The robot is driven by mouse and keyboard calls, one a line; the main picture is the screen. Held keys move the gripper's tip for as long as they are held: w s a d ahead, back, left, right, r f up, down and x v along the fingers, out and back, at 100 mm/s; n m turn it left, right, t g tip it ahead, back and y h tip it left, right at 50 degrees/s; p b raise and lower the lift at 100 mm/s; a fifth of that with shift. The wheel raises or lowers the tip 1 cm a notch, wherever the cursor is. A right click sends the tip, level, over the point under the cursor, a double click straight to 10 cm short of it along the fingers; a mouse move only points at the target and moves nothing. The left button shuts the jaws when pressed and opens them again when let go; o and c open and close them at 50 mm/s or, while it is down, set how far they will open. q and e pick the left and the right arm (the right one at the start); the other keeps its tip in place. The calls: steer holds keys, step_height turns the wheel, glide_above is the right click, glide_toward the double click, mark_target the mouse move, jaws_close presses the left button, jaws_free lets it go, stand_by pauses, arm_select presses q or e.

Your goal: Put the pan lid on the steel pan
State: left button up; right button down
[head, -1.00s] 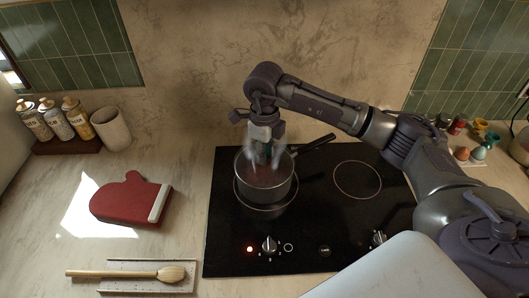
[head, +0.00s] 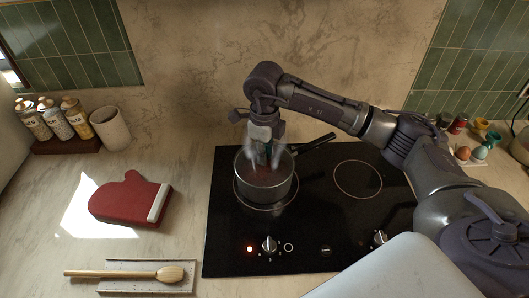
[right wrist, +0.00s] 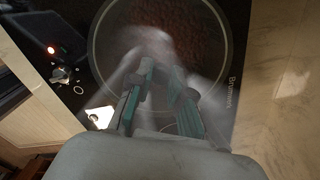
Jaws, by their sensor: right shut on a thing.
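The steel pan (head: 266,190) stands on the left part of the black cooktop, its dark handle pointing to the upper right. My right gripper (head: 266,150) is over the middle of the pan, pointing down. It is shut on the pan lid (head: 280,166), which seems to be clear glass and shows only faintly over the pan's mouth. I cannot tell whether the lid touches the pan's rim. In the right wrist view, the gripper's teal fingers (right wrist: 160,95) are in front of a round rim with reddish-brown contents and whitish blurs. My left gripper is not in view.
The cooktop (head: 325,215) has an empty burner at the right and knobs at the front; a red light is on. Eggs and small cups are at the right.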

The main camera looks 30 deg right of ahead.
steer(key=c, duration=1)
jaws_free()
steer(key=shift+o, duration=0.2)
steer(key=o, duration=0.4)
steer(key=shift+o, duration=0.2)
steer(key=shift+r, duration=0.1)
steer(key=shift+r+p, duration=1.85)
steer(key=shift+r, duration=1.6)
steer(key=shift+s+f, duration=0.1)
